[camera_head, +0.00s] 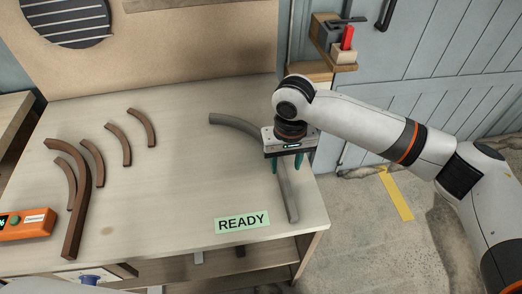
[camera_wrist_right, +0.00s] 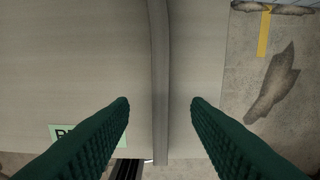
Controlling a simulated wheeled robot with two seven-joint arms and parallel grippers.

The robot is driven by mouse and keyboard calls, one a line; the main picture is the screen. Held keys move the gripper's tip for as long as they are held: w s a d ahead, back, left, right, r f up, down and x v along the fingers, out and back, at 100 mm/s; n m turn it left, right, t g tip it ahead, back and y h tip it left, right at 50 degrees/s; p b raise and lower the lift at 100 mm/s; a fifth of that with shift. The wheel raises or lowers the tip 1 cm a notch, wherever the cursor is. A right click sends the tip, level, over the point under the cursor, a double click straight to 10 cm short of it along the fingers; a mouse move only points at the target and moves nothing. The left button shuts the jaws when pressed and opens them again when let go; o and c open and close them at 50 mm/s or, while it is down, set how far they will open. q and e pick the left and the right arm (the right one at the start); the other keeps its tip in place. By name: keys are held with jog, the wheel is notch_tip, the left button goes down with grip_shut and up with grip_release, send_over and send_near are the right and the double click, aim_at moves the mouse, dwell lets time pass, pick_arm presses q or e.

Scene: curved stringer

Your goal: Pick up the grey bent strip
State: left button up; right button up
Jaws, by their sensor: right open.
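The grey bent strip (camera_head: 234,120) lies on the right side of the workbench, curving from the back middle toward the front right corner. In the right wrist view the strip (camera_wrist_right: 159,80) runs top to bottom between the two green fingers. My right gripper (camera_head: 288,166) is over the middle of the strip, pointing down, and hides part of it. Its fingers (camera_wrist_right: 160,104) are open, one on each side of the strip in the picture; I cannot tell how high they are above the bench. My left gripper is not clearly in view.
Several brown curved pieces (camera_head: 78,190) lie on the left of the workbench (camera_head: 180,200). An orange device (camera_head: 27,225) sits at the left edge. A green READY label (camera_head: 242,221) is near the front edge. The bench middle is clear. A wall shelf (camera_head: 335,60) holds a red item.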

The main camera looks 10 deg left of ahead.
aim_at(284, 178)
jog(key=shift+f, duration=0.45)
notch_tip(284, 178, down, 5)
jog(key=shift+w+r, duration=0.1)
jog(key=shift+f, duration=0.4)
pick_arm(q)
jog(key=shift+w+r, duration=0.2)
jog(key=shift+w, duration=0.65)
pick_arm(e)
jog(key=shift+c, duration=0.5)
pick_arm(q)
jog(key=shift+s, duration=0.25)
pick_arm(e)
jog(key=shift+r, duration=0.1)
grip_shut()
